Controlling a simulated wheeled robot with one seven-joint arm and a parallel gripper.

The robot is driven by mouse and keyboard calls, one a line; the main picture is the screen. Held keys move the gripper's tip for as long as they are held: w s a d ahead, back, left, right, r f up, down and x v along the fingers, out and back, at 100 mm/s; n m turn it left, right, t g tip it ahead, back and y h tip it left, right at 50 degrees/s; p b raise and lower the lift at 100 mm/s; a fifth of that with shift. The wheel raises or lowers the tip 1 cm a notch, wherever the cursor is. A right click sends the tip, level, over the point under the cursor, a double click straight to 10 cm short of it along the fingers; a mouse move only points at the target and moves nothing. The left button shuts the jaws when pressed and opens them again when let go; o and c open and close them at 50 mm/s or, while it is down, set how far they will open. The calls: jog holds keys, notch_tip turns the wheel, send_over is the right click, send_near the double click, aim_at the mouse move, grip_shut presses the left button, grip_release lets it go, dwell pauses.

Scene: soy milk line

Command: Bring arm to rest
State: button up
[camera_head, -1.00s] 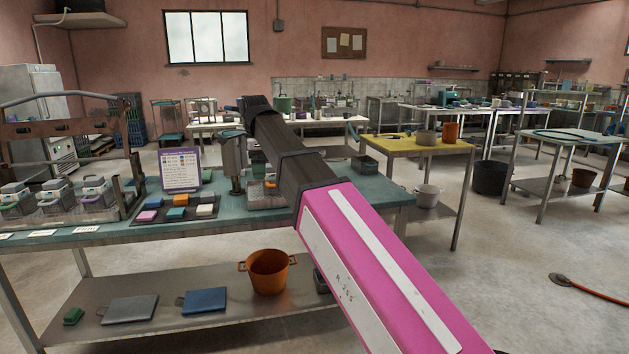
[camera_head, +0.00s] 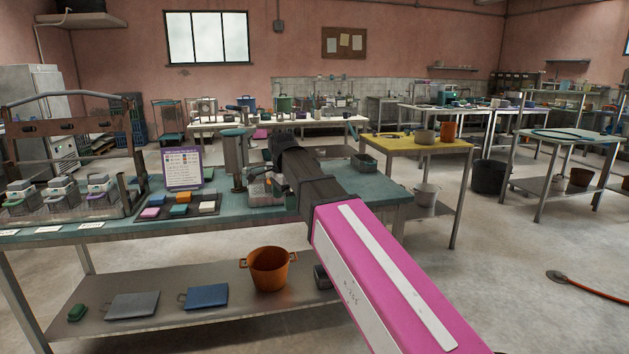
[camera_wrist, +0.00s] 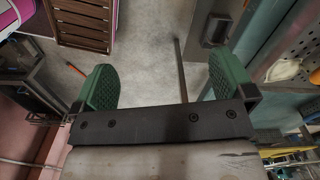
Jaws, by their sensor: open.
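My arm, with a pink and white link and a dark wrist, reaches from the lower right over the teal workbench (camera_head: 345,205) in the head view. The gripper's fingers are hard to make out there. In the wrist view my gripper (camera_wrist: 158,85) has two green pads spread wide apart. Nothing is between them, and the grey floor (camera_wrist: 150,45) shows through the gap. The gripper is open and empty.
On the bench are a rack of lidded containers (camera_head: 62,190), a purple-framed card (camera_head: 183,169), coloured blocks (camera_head: 180,210) and a grey-green press (camera_head: 237,160). An orange pot (camera_head: 269,268) stands on the lower shelf. A yellow-topped table (camera_head: 395,147) stands behind right. Floor at right is largely clear.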

jog(key=s+d+f+n, duration=0.3)
jog(key=d+f+n, duration=0.3)
jog(key=d+f, duration=1.1)
jog(key=s+d+f+n, duration=0.3)
jog(key=s+d+f, duration=0.2)
jog(key=f, duration=0.3)
jog(key=s+d+f+n, duration=0.3)
jog(key=s+d+f, duration=0.2)
jog(key=f, duration=0.4)
jog(key=shift+d, duration=0.9)
jog(key=shift+s+f, duration=0.1)
